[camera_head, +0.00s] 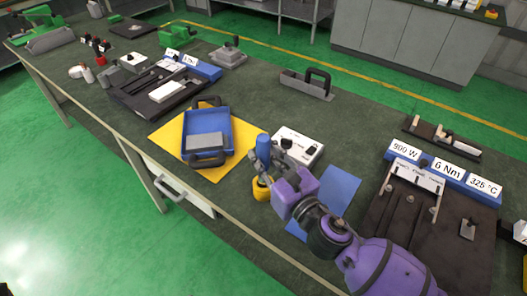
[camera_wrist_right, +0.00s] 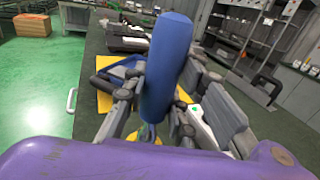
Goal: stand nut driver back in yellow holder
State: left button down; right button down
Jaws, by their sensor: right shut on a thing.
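The nut driver has a blue handle (camera_head: 263,143) and stands roughly upright above the yellow holder (camera_head: 262,188) near the table's front edge. My right gripper (camera_head: 262,160) is shut on the handle. In the right wrist view the blue handle (camera_wrist_right: 168,65) sits between the fingers, leaning slightly, and part of the yellow holder (camera_wrist_right: 148,133) shows below it. The fingers hide the lower part of the driver, so I cannot tell whether its tip is inside the holder. My left gripper does not show.
A blue tray (camera_head: 222,116) with dark handles lies on a yellow mat (camera_head: 166,139) to the left. A white box (camera_head: 298,147) with a black knob stands just behind my gripper. A blue mat (camera_head: 338,184) and a dark fixture board (camera_head: 388,216) lie to the right.

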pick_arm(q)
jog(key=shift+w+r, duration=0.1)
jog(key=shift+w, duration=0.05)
pick_arm(e)
jog(key=shift+r, duration=0.15)
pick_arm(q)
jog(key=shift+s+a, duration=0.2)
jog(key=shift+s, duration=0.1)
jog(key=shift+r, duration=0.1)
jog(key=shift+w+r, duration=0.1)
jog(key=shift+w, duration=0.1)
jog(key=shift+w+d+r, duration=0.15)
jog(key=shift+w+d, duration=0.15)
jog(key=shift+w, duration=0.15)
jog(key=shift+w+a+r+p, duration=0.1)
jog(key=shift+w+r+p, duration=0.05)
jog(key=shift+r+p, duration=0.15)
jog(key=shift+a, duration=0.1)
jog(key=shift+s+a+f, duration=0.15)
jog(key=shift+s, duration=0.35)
